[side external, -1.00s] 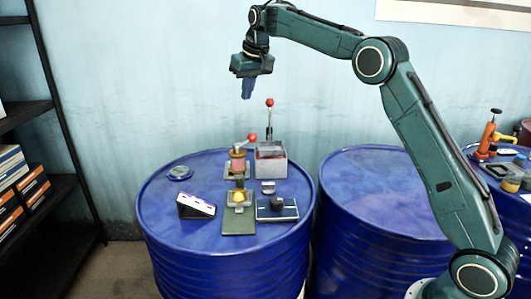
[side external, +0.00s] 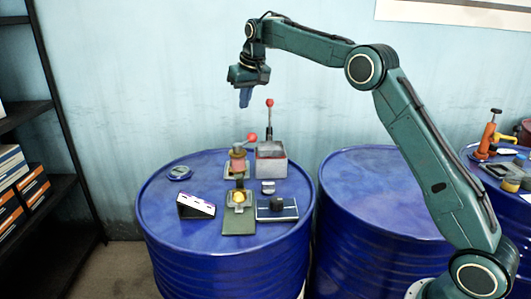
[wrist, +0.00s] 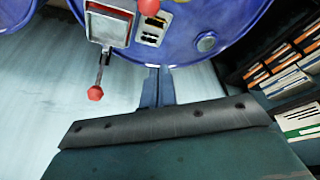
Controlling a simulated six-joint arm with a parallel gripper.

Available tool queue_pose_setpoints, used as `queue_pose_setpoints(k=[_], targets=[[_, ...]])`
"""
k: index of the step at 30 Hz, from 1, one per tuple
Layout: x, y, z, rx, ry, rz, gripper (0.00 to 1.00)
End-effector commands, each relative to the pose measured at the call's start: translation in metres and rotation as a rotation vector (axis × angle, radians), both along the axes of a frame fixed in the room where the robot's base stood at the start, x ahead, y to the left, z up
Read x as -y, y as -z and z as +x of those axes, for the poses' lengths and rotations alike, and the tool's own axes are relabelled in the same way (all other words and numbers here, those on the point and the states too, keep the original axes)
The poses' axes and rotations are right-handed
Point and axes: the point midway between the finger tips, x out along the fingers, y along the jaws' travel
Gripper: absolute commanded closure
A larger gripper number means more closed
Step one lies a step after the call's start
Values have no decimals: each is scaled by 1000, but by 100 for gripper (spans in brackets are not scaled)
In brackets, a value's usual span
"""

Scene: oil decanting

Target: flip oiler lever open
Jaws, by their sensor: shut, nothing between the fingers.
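The oiler (side external: 238,163), with a reddish body on a metal base, stands on the blue drum. Its lever ends in a red ball (side external: 252,137) pointing to the right; a red ball (wrist: 148,7) also shows at the top of the wrist view, with most of the oiler out of frame. My gripper (side external: 244,99) hangs in the air above the drum's back edge, higher than the oiler and apart from it. Its blue fingers (wrist: 155,88) are together and empty.
Just right of the oiler, a grey box (side external: 271,166) carries an upright lever with a red knob (side external: 269,103). A round dial (side external: 180,173), a tilted white-faced block (side external: 196,206), a green plate (side external: 238,224) and a small black-topped device (side external: 277,208) share the drum top (side external: 160,205).

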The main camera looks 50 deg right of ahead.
Motion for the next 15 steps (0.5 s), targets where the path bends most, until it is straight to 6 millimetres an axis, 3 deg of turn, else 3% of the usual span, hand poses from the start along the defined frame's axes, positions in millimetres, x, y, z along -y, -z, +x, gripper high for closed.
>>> queue_pose_setpoints(k=[15], targets=[[5, 74, 26, -3, 0, 1, 100]])
